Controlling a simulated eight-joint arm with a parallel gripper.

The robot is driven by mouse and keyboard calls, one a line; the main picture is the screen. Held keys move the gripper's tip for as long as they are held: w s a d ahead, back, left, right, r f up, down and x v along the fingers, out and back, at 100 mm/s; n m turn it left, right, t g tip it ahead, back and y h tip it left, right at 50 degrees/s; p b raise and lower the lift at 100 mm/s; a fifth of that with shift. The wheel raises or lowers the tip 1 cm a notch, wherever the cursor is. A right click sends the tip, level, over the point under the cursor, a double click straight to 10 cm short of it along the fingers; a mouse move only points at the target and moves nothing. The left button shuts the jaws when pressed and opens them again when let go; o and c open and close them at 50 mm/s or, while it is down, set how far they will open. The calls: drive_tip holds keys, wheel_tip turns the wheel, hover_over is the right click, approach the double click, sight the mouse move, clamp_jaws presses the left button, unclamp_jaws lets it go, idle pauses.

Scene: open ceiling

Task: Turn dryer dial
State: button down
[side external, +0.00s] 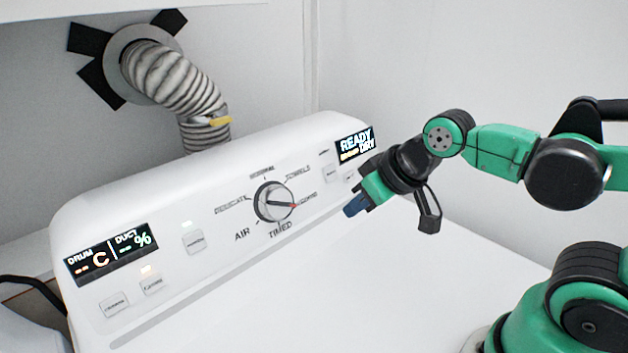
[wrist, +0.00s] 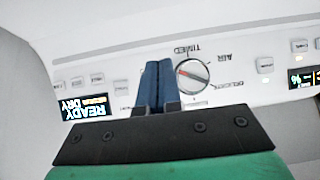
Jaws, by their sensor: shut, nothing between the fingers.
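The dryer dial (side external: 274,202) is a round grey-silver knob with a red pointer mark, set in the middle of the white control panel (side external: 130,210). Its red mark points right in the side view, toward one of the printed labels. The dial also shows in the wrist view (wrist: 192,74), just right of the fingertips. My gripper (side external: 353,207) is shut and empty, with dark blue fingers. It is to the right of the dial and apart from it in the side view. In the wrist view the shut fingers (wrist: 155,75) appear upright beside the dial.
A lit "READY DRY" display (side external: 355,144) is at the panel's right end, close to my gripper. A drum and duct display (side external: 111,254) and several buttons are at the left. A ribbed duct (side external: 175,85) rises behind. The white dryer top (side external: 330,290) is clear.

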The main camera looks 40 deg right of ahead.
drive_tip(key=shift+s+d, duration=0.15)
drive_tip(key=shift+d, duration=0.2)
